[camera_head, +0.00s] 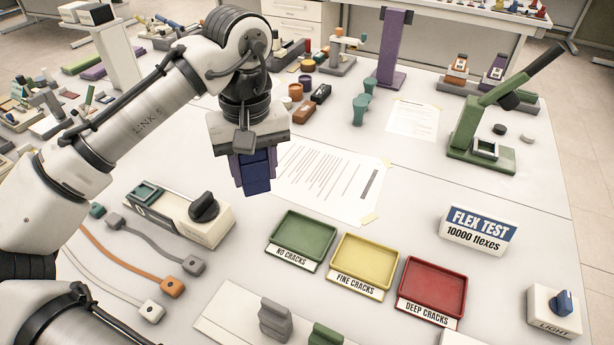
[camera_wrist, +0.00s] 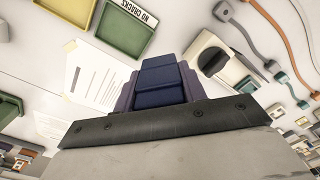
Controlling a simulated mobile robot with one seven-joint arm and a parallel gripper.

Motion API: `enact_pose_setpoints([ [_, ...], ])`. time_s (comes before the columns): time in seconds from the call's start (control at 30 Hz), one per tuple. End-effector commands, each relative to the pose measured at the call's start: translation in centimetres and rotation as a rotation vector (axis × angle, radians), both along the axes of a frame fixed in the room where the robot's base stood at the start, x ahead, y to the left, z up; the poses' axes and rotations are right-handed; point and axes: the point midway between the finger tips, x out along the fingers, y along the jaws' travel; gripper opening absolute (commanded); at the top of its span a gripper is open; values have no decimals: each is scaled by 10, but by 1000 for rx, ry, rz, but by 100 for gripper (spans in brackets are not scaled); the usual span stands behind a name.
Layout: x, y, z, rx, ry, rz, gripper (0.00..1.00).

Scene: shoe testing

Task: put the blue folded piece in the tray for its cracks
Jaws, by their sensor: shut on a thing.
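My gripper (camera_head: 253,170) hangs above the table left of the centre, its purple fingers shut on the blue folded piece (camera_head: 256,180). The piece points downward, clear of the table. In the wrist view the blue piece (camera_wrist: 160,82) sits between the purple fingers; any cracks in it cannot be made out. Three labelled trays stand in a row: the green NO CRACKS tray (camera_head: 303,237), the yellow FINE CRACKS tray (camera_head: 364,261) and the red DEEP CRACKS tray (camera_head: 433,287). All three look empty. My gripper is up and to the left of the green tray in the head view.
A printed sheet (camera_head: 335,184) lies taped behind the trays. A white device with a black knob (camera_head: 185,214) stands left of them, with cabled blocks beside it. A FLEX TEST sign (camera_head: 478,231), a green lever press (camera_head: 480,135) and a LIGHT switch box (camera_head: 554,312) stand right.

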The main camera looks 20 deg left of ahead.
Motion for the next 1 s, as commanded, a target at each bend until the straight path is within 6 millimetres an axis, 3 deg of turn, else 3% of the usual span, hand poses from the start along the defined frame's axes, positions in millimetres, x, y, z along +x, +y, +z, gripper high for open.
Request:
enact_pose_setpoints([
  [0.1,9,-30,-19,-12,1,-334,15],
  [0.33,15,-68,-46,-21,-9,-737,15],
  [0.5,15,-75,-52,-23,-13,-822,15],
  [1.0,14,-75,-52,-25,-14,-821,15],
])
